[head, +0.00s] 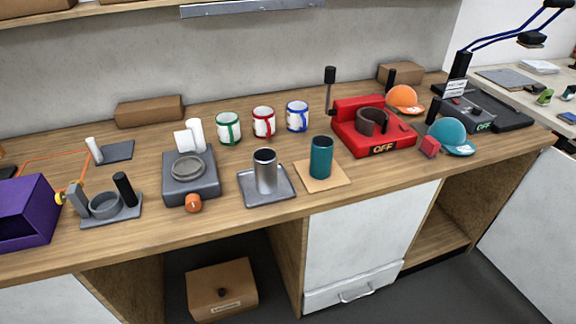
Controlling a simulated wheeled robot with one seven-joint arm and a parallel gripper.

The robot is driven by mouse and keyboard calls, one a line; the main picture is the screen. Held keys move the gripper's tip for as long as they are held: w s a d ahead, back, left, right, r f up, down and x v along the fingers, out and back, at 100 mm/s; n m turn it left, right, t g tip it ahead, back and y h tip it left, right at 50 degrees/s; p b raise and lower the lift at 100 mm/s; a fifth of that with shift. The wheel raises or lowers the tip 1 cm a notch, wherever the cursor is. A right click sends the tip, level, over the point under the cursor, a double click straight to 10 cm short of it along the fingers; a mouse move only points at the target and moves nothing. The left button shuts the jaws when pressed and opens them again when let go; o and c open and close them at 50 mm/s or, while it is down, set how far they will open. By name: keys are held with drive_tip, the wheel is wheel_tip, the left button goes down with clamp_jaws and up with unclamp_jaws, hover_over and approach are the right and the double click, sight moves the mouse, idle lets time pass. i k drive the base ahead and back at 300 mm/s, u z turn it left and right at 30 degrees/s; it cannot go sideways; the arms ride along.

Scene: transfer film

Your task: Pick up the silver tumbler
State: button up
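The silver tumbler (265,173) stands upright on a grey square tray (282,193) near the front edge of the wooden counter, around the middle of the head view. Its dark open top faces up. A teal tumbler (321,158) stands just to its right on a tan square board (337,178); the two are apart. My gripper does not show in this view, and nothing touches the silver tumbler.
A grey device with a round plate (190,188) stands left of the tray. Several white mugs, one with a red handle (263,122), stand behind. A red press (372,128) marked OFF is at the right. A purple box (25,215) sits far left on the counter (230,225).

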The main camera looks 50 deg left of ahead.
sight(265, 160)
drive_tip(key=i, duration=0.55)
drive_tip(key=u, duration=3.85)
drive_tip(key=i, duration=0.5)
drive_tip(key=z, duration=0.05)
